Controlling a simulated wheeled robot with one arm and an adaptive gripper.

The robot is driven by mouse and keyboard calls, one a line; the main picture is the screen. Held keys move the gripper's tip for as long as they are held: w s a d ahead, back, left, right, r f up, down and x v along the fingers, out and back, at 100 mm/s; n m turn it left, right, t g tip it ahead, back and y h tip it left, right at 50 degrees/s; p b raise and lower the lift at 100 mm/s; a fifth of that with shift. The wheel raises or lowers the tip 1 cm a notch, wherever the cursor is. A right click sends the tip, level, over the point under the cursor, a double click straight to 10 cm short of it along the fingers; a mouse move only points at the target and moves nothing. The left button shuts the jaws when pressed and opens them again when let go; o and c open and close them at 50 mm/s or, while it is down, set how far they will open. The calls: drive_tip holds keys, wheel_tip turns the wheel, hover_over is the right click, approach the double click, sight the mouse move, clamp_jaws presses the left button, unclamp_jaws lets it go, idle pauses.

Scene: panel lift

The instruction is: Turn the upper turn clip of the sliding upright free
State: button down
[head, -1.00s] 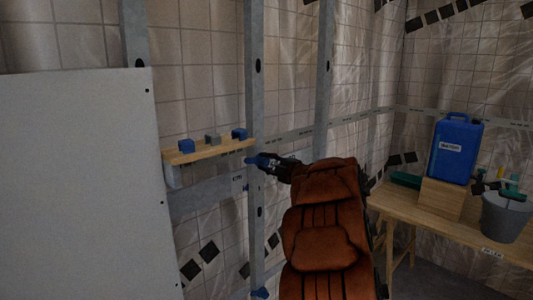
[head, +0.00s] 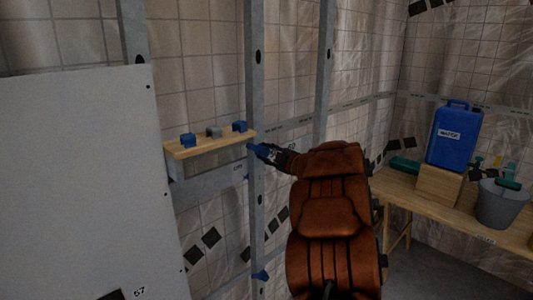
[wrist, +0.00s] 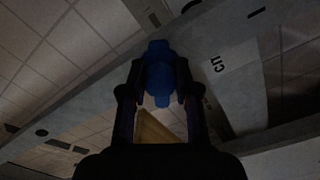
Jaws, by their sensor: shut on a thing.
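The sliding upright (head: 255,75) is a grey metal stud standing in the middle of the head view. The upper turn clip (wrist: 158,75) is blue and sits between my gripper's fingers in the wrist view, against the grey metal. My gripper (head: 262,151) is shut on it, at the upright's right side just below shelf height. The gripper also shows in the wrist view (wrist: 158,92), one finger on each side of the clip. A lower blue clip (head: 261,275) sits near the foot of the upright. The clip's exact turn angle is hard to tell.
A wooden shelf (head: 192,149) with blue and grey blocks stands left of the upright. A white panel (head: 80,190) fills the left. A bench (head: 405,192) at right holds a blue canister (head: 454,135) and a grey bucket (head: 500,205). Another stud (head: 323,80) stands behind.

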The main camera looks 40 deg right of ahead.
drive_tip(key=shift+f, duration=0.1)
drive_tip(key=c, duration=0.8)
unclamp_jaws()
drive_tip(key=s, duration=1.2)
drive_tip(key=shift+a, duration=0.15)
